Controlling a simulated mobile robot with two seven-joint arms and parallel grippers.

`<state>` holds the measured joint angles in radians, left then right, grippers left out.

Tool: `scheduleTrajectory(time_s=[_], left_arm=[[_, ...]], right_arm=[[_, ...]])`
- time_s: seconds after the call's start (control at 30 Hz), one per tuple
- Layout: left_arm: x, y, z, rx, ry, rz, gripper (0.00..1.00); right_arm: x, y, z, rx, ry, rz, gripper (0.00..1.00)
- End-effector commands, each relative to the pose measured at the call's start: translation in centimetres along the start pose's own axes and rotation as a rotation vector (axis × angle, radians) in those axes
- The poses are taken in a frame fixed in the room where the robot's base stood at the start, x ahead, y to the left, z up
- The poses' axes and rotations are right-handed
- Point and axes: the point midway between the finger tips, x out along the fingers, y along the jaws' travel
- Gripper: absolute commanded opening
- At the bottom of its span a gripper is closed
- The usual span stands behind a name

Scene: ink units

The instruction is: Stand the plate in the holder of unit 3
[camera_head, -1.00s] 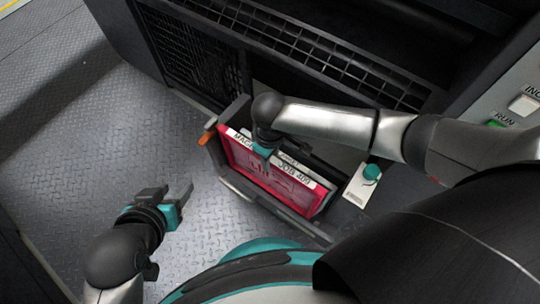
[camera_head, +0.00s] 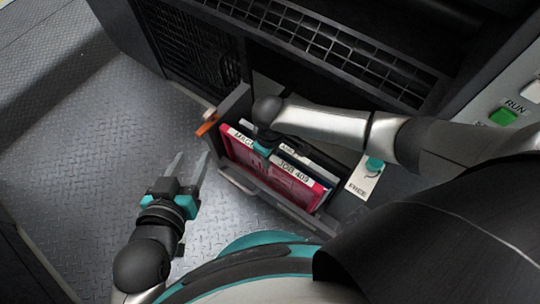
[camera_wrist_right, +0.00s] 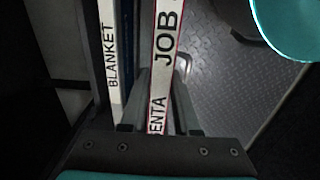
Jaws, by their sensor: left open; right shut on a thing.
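The plate (camera_head: 290,188) is magenta with a white top strip reading "JOB 409". It stands on edge inside the dark pulled-out holder (camera_head: 282,207), near its front wall. My right gripper (camera_head: 264,150) is shut on the plate's top edge. In the right wrist view the plate's strip (camera_wrist_right: 164,50) runs between the fingers (camera_wrist_right: 162,95). Whether the plate's lower edge touches the holder's floor is hidden. My left gripper (camera_head: 190,162) is open and empty over the floor, left of the holder.
A strip lettered "BLANKET" (camera_wrist_right: 112,60) is beside the plate, behind it in the head view. An orange part (camera_head: 208,124) is at the holder's left end. A teal knob on a white "FREE" label (camera_head: 358,186) is to the right. Clear metal floor (camera_head: 100,150) lies left.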

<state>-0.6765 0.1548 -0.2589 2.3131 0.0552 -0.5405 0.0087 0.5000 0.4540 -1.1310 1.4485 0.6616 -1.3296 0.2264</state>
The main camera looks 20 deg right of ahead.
Motion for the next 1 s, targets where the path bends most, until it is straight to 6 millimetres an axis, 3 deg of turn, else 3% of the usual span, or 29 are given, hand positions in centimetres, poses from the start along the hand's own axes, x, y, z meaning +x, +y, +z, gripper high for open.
scheduleTrajectory(time_s=[0.77,0.8,1.0], left_arm=[[-0.10,-0.02,-0.19,0.000,-0.001,-0.001,0.50],[-0.10,-0.02,-0.18,0.001,-0.001,-0.001,0.50],[-0.10,-0.03,-0.19,0.001,-0.001,-0.001,0.50]], right_arm=[[0.72,-0.03,-0.02,-0.001,0.001,-0.001,0.00],[0.73,-0.03,-0.02,-0.001,0.001,-0.001,0.33],[0.71,-0.03,0.00,0.000,0.001,0.000,0.56]])
